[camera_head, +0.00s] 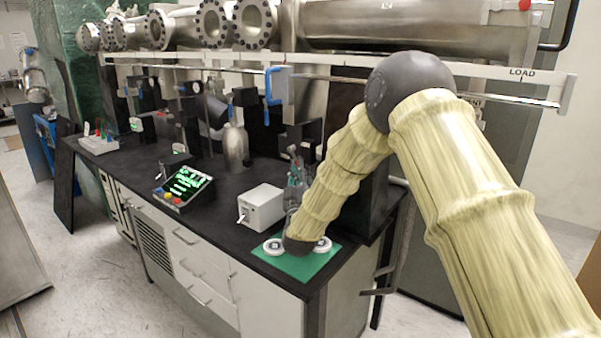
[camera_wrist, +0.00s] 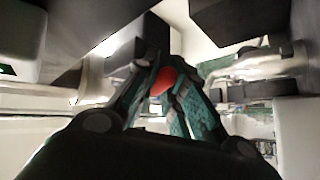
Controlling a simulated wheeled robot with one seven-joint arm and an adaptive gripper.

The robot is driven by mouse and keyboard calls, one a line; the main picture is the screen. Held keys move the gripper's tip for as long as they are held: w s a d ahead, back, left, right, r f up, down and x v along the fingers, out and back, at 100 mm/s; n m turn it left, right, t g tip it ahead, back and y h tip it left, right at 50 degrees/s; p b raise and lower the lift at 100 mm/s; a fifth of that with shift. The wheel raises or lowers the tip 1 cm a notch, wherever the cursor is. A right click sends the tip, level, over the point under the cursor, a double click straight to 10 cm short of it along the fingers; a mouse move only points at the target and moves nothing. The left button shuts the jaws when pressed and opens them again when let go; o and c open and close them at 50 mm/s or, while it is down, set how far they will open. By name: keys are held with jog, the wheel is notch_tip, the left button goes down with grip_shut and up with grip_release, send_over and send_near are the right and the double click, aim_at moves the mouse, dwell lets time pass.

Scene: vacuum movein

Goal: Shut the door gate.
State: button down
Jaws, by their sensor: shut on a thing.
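In the wrist view, my gripper (camera_wrist: 160,78) has its dark and teal fingers brought together around a small red rounded thing (camera_wrist: 162,82), which looks like a knob. What the red thing is fixed to is hidden behind the fingers. I cannot make out for certain which part is the door gate. A rail marked LOAD (camera_head: 521,72) runs below the large metal chamber (camera_head: 410,28), and another red knob (camera_head: 524,5) sits at the upper right.
Dark blocks (camera_wrist: 235,20) crowd the wrist view's top. Open floor lies left.

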jog(key=shift+f, duration=0.1)
jog(key=c, duration=1.5)
grip_release()
jog(key=shift+s, duration=0.1)
jog(key=shift+s+f, duration=0.2)
jog(key=s, duration=0.4)
jog(key=s+a, duration=0.1)
jog(key=s, duration=0.4)
jog(key=s+f, duration=0.1)
jog(key=s, duration=0.4)
jog(key=shift+a, duration=0.2)
